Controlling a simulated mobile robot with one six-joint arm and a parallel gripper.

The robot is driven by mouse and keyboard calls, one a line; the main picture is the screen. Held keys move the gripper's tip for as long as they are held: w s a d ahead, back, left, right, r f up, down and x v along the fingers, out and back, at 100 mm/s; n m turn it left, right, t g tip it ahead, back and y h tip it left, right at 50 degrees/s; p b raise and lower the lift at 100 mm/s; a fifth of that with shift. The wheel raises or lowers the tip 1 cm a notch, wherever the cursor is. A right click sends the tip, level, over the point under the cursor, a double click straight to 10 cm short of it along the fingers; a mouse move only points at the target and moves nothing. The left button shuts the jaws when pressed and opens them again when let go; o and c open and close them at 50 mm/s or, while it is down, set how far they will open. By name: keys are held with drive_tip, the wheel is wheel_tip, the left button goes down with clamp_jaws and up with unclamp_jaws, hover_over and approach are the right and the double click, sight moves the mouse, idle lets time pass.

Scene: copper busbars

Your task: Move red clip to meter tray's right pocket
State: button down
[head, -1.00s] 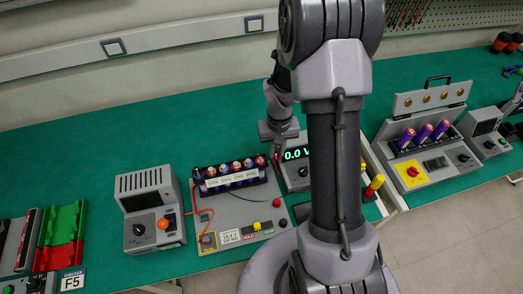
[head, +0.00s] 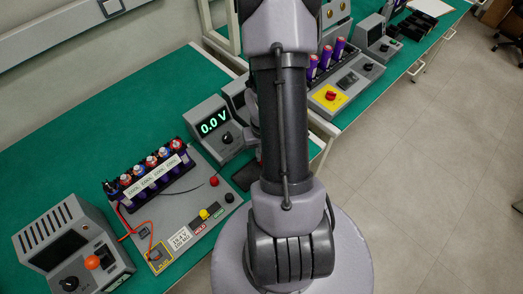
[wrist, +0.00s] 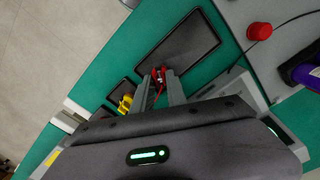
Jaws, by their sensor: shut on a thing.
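The red clip (wrist: 159,74) shows between the fingertips of my gripper (wrist: 160,84) in the wrist view. The gripper is shut on it, at the near edge of a larger dark rectangular tray pocket (wrist: 185,38). I cannot tell whether the clip touches the surface below. A smaller dark pocket (wrist: 116,92) lies to the left, with a yellow clip (wrist: 125,103) at it. The meter (head: 213,124) reads 0.0 V in the head view. My arm hides the gripper and the red clip there; part of a dark pad (head: 244,176) shows beside the arm.
A test board (head: 232,200) with a row of cells (head: 152,162) and a thin black lead stands left of my arm. A grey bench unit (head: 75,250) is at lower left. A red knob (wrist: 259,31) shows in the wrist view. Green bench top (head: 120,110) is clear behind.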

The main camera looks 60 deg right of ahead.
drive_tip(key=shift+r, duration=0.1)
drive_tip(key=shift+f+b, duration=0.5)
drive_tip(key=shift+f+b, duration=0.3)
drive_tip(key=shift+b, duration=0.1)
drive_tip(key=c, duration=1.3)
unclamp_jaws()
drive_tip(key=shift+o, duration=0.2)
wheel_tip(320, 180, up, 6)
drive_tip(key=p, duration=0.4)
drive_tip(key=shift+r+p, duration=0.15)
drive_tip(key=shift+p, duration=0.25)
